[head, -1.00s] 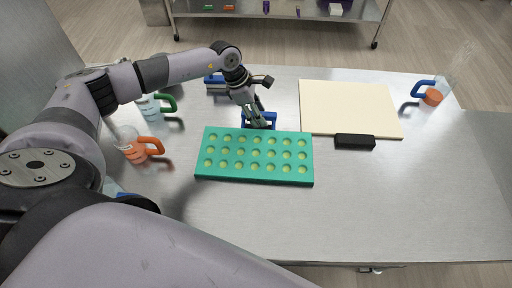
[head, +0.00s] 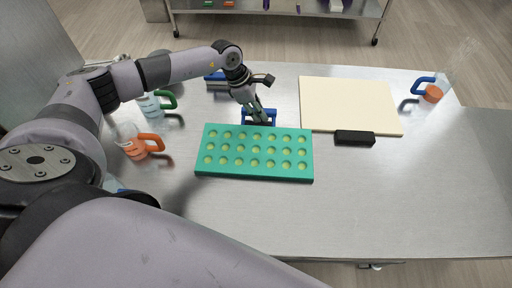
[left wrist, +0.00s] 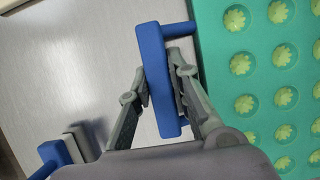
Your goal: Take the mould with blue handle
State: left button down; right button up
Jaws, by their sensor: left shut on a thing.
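The mould (head: 250,174) is a teal-green block with rows of round cavities holding pale green pieces, lying flat on the steel table. Its blue handle (head: 272,114) stands at the far edge in the head view. My left gripper (head: 257,116) is shut on this handle. In the left wrist view, the fingers (left wrist: 162,82) press on both sides of the blue handle bar (left wrist: 152,50), and the mould (left wrist: 213,60) lies to the right. My right gripper is not in view.
A cream board (head: 350,103) and a black block (head: 354,138) lie right of the mould. A green-handled jug (head: 148,105) and an orange-handled jug (head: 134,149) stand left, a blue-handled jug (head: 433,94) far right. A blue-handled tool (head: 215,79) lies behind. The front table is clear.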

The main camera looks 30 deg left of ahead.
pick_arm(q)
jog(key=shift+r, duration=0.1)
dwell(0.4)
notch_tip(320, 180, up, 20)
jog(key=b, duration=0.4)
jog(key=shift+b, duration=0.4)
jog(key=c, duration=2.1)
grip_release()
grip_shut()
